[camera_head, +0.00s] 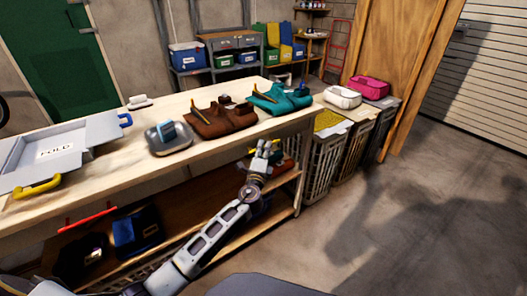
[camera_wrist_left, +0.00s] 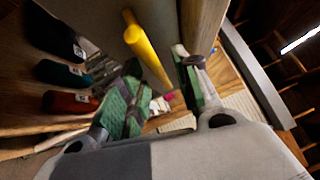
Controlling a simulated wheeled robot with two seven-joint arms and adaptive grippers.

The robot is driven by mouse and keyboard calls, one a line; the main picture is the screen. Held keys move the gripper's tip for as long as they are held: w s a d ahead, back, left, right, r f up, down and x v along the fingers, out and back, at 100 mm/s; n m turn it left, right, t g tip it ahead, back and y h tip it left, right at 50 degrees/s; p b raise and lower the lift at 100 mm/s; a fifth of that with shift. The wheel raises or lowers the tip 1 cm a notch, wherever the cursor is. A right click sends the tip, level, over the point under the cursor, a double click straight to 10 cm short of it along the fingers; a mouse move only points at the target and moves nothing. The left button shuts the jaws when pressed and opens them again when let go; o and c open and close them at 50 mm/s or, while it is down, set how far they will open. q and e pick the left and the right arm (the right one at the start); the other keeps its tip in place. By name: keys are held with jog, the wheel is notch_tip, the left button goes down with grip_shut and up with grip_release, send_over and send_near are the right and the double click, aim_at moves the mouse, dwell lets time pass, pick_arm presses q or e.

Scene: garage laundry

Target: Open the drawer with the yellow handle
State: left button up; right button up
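A yellow bar handle (camera_wrist_left: 148,57) shows large in the left wrist view, on a flat grey-brown front. In the head view a small yellow piece (camera_head: 251,150) shows beside my left gripper, under the table's front edge. My left gripper (camera_head: 265,146) is raised in front of the table near its right end. In the left wrist view my left gripper (camera_wrist_left: 160,95) has its green-padded fingers apart with nothing held. The handle lies ahead of the gap between them, and I see no contact. The drawer's outline is partly hidden by the gripper. My right gripper is not in view.
The wooden table (camera_head: 85,189) holds a grey folding board (camera_head: 90,133), an iron (camera_head: 168,138) and folded brown (camera_head: 215,122) and teal (camera_head: 283,99) clothes. A red bar (camera_head: 90,217) sits under its left front. Hampers (camera_head: 322,165) stand right of it. The floor at right is clear.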

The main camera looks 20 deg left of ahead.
pick_arm(q)
jog(key=c, duration=0.6)
grip_shut()
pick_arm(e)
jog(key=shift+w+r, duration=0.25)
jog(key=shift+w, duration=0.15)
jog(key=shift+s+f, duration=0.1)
